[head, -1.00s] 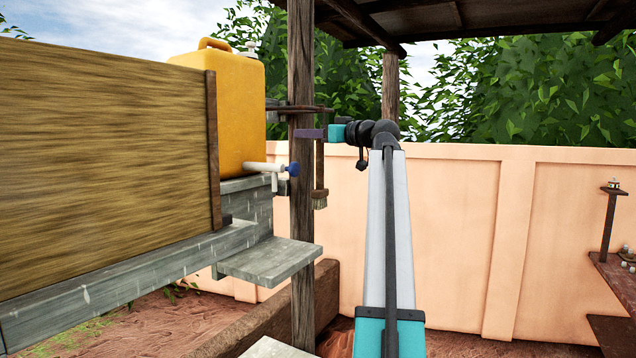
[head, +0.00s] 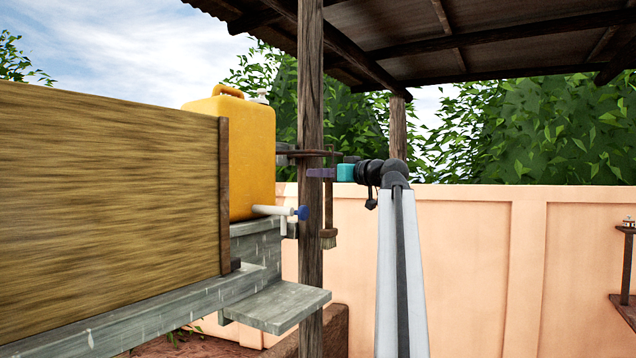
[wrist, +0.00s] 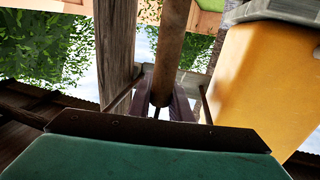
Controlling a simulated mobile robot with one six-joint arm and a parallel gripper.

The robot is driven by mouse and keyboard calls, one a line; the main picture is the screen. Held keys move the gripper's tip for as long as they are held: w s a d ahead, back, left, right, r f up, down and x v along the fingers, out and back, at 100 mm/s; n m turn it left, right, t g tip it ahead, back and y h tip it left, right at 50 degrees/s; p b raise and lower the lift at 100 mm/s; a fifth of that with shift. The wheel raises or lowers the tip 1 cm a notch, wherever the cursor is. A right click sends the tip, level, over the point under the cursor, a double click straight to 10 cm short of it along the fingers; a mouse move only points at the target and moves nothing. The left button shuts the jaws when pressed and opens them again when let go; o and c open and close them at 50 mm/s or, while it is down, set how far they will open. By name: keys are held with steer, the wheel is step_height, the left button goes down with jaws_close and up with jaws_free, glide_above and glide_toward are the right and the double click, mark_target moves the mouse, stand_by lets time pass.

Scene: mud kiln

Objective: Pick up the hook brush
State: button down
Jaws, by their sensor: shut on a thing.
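The hook brush (head: 328,238) is upright beside the wooden post, with a dark, narrow handle and pale bristles at the bottom. My gripper (head: 320,172) has purple fingers and reaches in from the right at the handle's upper part, just below the dark bar on the post. In the wrist view the round brown handle (wrist: 172,50) stands between the fingers of my gripper (wrist: 168,105), which are shut on it. I cannot tell whether the brush's top still touches the bar.
The wooden post (head: 310,110) with its dark bar (head: 305,153) is right at the brush. A yellow jerrycan (head: 237,155) with a blue-tipped tap (head: 301,212) stands left on a grey ledge (head: 275,306). A roof (head: 480,45) hangs above. A peach wall (head: 480,260) lies behind.

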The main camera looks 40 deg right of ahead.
steer(key=s+a+r+b, duration=0.1)
steer(key=s+r+b, duration=0.1)
steer(key=s, duration=0.6)
steer(key=s+a+r+b, duration=0.1)
steer(key=s+b, duration=0.3)
steer(key=s, duration=0.4)
steer(key=shift+r, duration=0.45)
steer(key=shift+s, duration=0.1)
